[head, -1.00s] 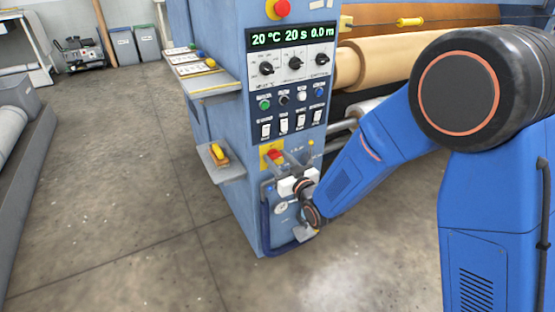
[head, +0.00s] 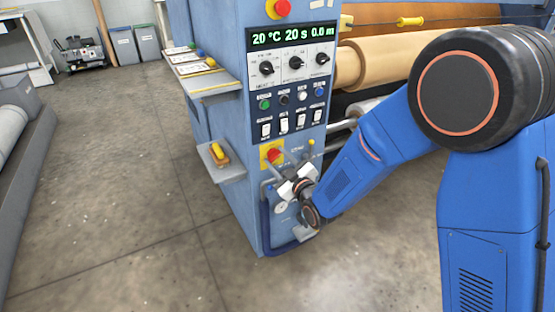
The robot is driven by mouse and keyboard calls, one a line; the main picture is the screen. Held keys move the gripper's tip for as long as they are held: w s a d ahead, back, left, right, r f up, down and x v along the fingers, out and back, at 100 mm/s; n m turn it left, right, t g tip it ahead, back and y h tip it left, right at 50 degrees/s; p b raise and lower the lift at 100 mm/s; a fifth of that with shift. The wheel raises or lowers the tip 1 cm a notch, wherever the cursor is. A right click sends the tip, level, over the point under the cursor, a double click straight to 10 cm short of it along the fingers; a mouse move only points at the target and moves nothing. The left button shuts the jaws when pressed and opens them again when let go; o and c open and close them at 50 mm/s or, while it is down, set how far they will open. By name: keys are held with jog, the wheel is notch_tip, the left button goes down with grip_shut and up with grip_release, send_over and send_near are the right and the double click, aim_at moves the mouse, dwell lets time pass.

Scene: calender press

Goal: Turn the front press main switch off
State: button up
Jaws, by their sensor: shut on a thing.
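The main switch (head: 272,153) is a red rotary knob on a yellow plate, low on the front of the blue press cabinet. My gripper (head: 281,163) reaches up to it from below and right, and its pale body is tilted. Its jaws are shut on the red knob, though the fingers are small and partly cover it. The knob's exact angle is hard to read. The display (head: 292,35) above is lit and shows 20 °C, 20 s and 0.0 m.
Above the switch are rotary dials (head: 296,62), coloured buttons (head: 264,104) and white rockers (head: 284,123). A red emergency button (head: 281,9) sits on top. The floor (head: 110,190) at left is clear.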

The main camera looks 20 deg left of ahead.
jog(key=n, duration=0.5)
jog(key=shift+s+f+n, duration=0.1)
jog(key=shift+f+n, duration=0.05)
jog(key=shift+n, duration=0.15)
jog(key=n, duration=0.5)
jog(key=shift+f+n, duration=0.15)
jog(key=shift+n, duration=0.25)
jog(key=o, duration=1.1)
jog(key=shift+c, duration=0.2)
